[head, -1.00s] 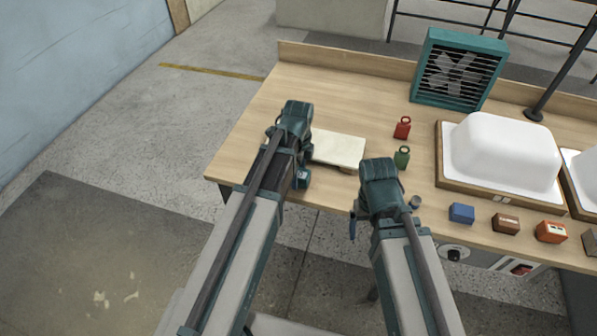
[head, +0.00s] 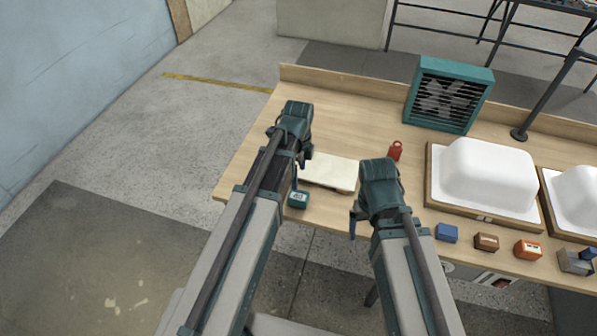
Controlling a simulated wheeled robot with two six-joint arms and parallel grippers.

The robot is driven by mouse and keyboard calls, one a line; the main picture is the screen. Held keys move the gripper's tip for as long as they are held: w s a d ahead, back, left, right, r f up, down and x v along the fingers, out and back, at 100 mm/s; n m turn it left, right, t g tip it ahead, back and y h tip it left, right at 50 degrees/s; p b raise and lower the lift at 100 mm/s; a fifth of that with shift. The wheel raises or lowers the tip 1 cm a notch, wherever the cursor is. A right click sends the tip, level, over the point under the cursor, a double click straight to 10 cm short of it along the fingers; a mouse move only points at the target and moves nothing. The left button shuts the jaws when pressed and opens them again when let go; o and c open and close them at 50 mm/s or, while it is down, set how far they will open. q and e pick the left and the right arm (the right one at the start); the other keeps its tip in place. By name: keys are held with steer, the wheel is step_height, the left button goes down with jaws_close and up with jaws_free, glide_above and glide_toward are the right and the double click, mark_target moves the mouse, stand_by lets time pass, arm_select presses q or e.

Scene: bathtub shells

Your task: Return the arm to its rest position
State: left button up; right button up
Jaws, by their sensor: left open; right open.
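My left arm reaches in from the lower left, and its teal wrist is over the left part of the wooden table. The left gripper (head: 303,160) is mostly hidden by the wrist; it is open, near the left edge of a pale board (head: 335,174). My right arm comes up from the bottom middle. Its gripper (head: 356,222) points down beside the teal wrist, at the table's front edge, and is open. I see nothing held in either gripper.
A teal display box (head: 298,200) lies beside my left arm. The table's back left is clear.

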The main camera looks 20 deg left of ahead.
mark_target(298, 195)
arm_select(q)
steer(key=shift+f, duration=0.1)
arm_select(e)
steer(key=shift+f, duration=0.15)
arm_select(q)
step_height(298, 195, down, 12)
steer(key=b, duration=1.2)
steer(key=shift+f, duration=0.1)
arm_select(e)
step_height(298, 195, down, 12)
